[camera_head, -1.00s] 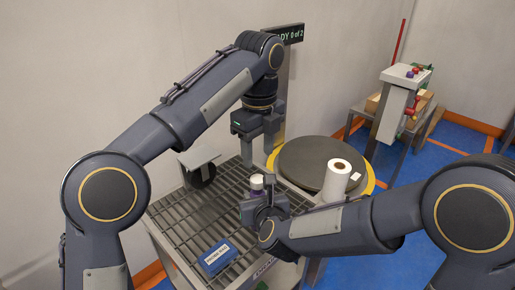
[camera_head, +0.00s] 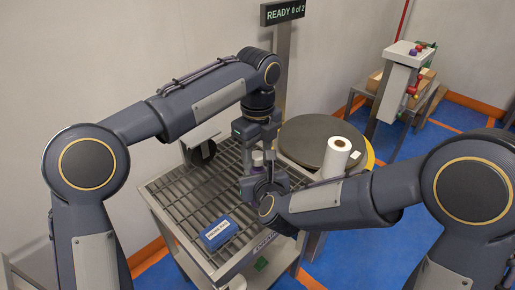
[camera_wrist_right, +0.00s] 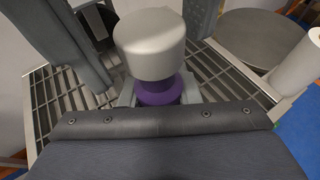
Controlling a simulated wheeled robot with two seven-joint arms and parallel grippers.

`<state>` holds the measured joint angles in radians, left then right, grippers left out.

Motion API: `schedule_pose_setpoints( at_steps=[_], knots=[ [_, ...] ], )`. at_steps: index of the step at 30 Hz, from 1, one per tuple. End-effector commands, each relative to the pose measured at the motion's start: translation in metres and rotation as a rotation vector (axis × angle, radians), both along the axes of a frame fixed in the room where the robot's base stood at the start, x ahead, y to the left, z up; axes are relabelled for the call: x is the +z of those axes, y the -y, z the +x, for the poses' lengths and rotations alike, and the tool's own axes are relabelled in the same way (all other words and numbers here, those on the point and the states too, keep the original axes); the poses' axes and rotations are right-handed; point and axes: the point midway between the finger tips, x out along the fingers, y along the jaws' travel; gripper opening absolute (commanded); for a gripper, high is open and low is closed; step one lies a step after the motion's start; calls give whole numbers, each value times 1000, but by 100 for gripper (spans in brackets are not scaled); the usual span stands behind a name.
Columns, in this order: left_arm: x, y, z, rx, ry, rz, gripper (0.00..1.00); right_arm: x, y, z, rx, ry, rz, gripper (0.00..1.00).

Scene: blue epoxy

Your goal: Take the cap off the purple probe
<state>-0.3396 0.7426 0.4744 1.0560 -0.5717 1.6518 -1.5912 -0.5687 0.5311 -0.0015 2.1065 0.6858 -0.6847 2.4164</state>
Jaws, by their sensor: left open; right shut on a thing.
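The purple probe (camera_wrist_right: 160,92) stands upright in the right wrist view with a pale grey cap (camera_wrist_right: 150,45) on its top. My right gripper (camera_wrist_right: 158,98) is shut on the purple body below the cap; in the head view the right gripper (camera_head: 262,180) is above the slatted table. My left gripper (camera_head: 256,150) is open and points down over the cap. In the right wrist view its fingers (camera_wrist_right: 140,35) show on both sides of the cap, apart from it as far as I can see. The probe is mostly hidden in the head view.
The slatted table (camera_head: 180,205) holds a blue labelled box (camera_head: 218,232) at its front. A round grey turntable (camera_head: 300,140) and a white paper roll (camera_head: 336,157) are at the right. A sign (camera_head: 283,11) reads "READY 0 of 2". A grey bracket (camera_head: 203,133) stands at the back left.

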Motion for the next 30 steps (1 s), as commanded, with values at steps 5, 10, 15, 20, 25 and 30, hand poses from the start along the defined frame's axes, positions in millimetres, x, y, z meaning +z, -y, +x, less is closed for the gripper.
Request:
schedule_pose_setpoints(
  at_steps=[5, 10, 15, 20, 25, 30],
  knots=[
    [0, 0, 0, 0, 0, 0, 31, 0, 0, 0, 0, 1, 0, 0],
    [0, 0, 0, 0, 0, 0, 8, 0, 0, 0, 0, 1, 0, 0],
    [0, 0, 0, 0, 0, 0, 1, 0, 0, 0, 0, 1, 0, 0],
    [0, 0, 0, 0, 0, 0, 0, 0, 0, 0, 0, 1, 0, 0],
    [1, 1, 0, 140, 1, 1, 0, 0, 0, 0, 0, 1, 0, 0],
    [0, 0, 0, 288, 1, 0, 0, 0, 0, 0, 1, 1, 1, 0]
  ],
)
